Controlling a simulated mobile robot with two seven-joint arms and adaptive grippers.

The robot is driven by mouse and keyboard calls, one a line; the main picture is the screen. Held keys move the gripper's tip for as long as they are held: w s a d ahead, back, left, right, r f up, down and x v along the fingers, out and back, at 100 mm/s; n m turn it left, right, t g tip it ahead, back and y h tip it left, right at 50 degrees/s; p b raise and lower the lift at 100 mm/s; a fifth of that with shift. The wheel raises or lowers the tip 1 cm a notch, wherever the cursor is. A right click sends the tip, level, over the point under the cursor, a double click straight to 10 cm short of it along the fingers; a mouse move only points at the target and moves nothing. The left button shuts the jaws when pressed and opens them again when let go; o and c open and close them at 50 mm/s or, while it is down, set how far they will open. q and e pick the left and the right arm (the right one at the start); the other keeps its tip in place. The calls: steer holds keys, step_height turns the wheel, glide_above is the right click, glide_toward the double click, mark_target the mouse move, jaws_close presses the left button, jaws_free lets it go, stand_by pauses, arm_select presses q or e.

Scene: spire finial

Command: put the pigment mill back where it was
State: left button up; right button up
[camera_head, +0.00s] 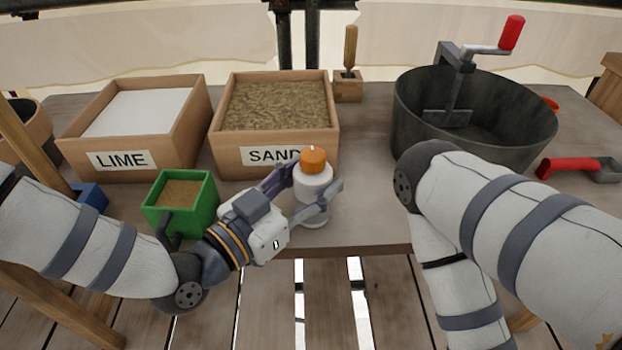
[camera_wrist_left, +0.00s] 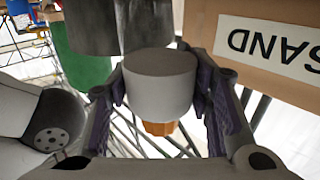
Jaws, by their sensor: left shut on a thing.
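The pigment mill (camera_head: 313,185) is a white, waisted cylinder with an orange top. It is upright at the table's front edge, just in front of the sand box (camera_head: 228,160). My left gripper (camera_head: 308,192) is shut around its upper white body from the left. In the left wrist view, the mill's white body (camera_wrist_left: 160,85) sits between the two fingers, with its orange part below it. I cannot tell whether its base touches the table. My right arm reaches in from the right, but its gripper is out of view.
A lime box (camera_head: 185,135) and a green bin (camera_head: 207,205) stand left, with a blue block (camera_head: 92,196) beside. A trowel in a wooden block (camera_head: 348,88) is behind. A large cranked bucket (camera_head: 520,140) and a red-handled tool (camera_head: 568,165) are right. Bare table lies between.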

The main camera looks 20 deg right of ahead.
arm_select(q)
steer(key=shift+f, duration=0.2)
steer(key=o, duration=1.2)
steer(key=shift+r, duration=0.1)
